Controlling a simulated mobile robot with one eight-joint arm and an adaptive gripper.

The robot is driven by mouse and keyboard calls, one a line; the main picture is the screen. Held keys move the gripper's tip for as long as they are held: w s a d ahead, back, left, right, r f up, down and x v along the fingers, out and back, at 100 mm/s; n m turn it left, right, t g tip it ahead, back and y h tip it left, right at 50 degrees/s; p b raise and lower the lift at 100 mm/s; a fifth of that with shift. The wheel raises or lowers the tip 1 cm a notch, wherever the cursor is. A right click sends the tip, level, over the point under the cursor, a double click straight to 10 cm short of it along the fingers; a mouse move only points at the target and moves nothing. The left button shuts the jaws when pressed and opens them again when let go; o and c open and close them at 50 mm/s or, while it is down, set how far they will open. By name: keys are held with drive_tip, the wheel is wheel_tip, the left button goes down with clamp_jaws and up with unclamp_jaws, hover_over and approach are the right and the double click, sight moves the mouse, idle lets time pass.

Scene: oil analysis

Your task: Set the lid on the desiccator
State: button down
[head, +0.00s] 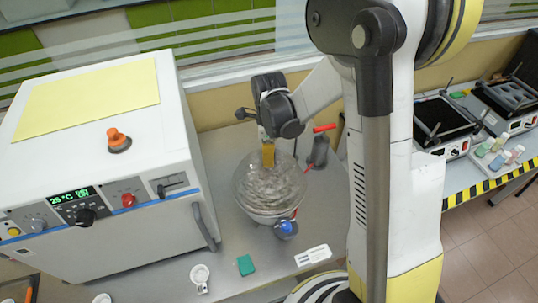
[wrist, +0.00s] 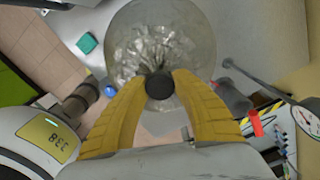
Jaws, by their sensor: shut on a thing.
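My gripper (head: 268,157) has yellow fingers and points down over the grey bench. In the wrist view its fingers are shut on the dark round knob (wrist: 160,85) of a clear glass lid (wrist: 135,28). The lid spans the top of the wrist view. In the head view the round glass (head: 262,188) of lid and desiccator overlaps just below my fingers. A blue stopcock (head: 286,228) shows at its lower right. The desiccator body is mostly hidden under the lid, and I cannot tell whether their rims touch.
A white oven (head: 130,225) stands close on the left. A dark device (head: 318,152) with a red handle stands behind right. A green block (head: 246,265) and a white label (head: 312,255) lie in front. A striped-edge table (head: 487,183) holds equipment at far right.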

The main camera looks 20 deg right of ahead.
drive_tip(key=shift+f+b, duration=0.55)
drive_tip(key=c, duration=1)
unclamp_jaws()
